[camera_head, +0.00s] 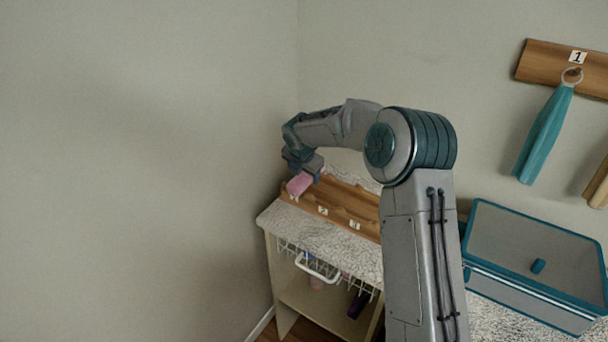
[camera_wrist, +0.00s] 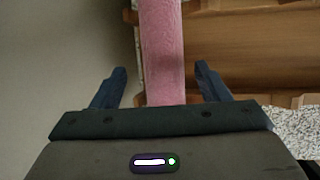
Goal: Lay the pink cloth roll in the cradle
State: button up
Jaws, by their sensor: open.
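The pink cloth roll (camera_head: 299,184) is at the left end of the wooden cradle rack (camera_head: 367,222), just below my gripper (camera_head: 304,164). In the wrist view the pink roll (camera_wrist: 162,45) runs lengthwise between my two fingers, with a gap on each side. My gripper (camera_wrist: 160,70) is open and not closed on it. The cradle (camera_wrist: 235,50) shows to the right of the roll in the wrist view. The roll appears to lie at the leftmost place; its underside is hidden, so I cannot tell how fully it is seated.
The rack stands on a speckled counter (camera_head: 285,225) in the wall corner. A white wire basket (camera_head: 318,268) hangs below. A teal cloth (camera_head: 543,135) hangs from a wall board (camera_head: 540,62). The wall is close at left.

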jog(key=v, duration=1.1)
jog(key=s+d+r+m+h, duration=0.1)
jog(key=s+d+r+m, duration=0.15)
jog(key=s+m, duration=0.2)
jog(key=s+d+r+m, duration=0.1)
jog(key=s+d+m, duration=0.2)
jog(key=s, duration=0.3)
jog(key=s+d+f+m, duration=0.1)
jog(key=s+d+m, duration=0.2)
jog(key=s+m, duration=0.4)
jog(key=s+d+f+m+g+y, duration=0.1)
jog(key=s+d+m, duration=0.2)
jog(key=s+m, duration=0.4)
jog(key=s+d+f+m+g, duration=0.1)
jog(key=s+d+m, duration=0.2)
jog(key=s+m, duration=0.4)
jog(key=s, duration=0.6)
jog(key=shift+d+f, duration=0.2)
jog(key=shift+f, duration=0.1)
jog(key=shift+w, duration=0.1)
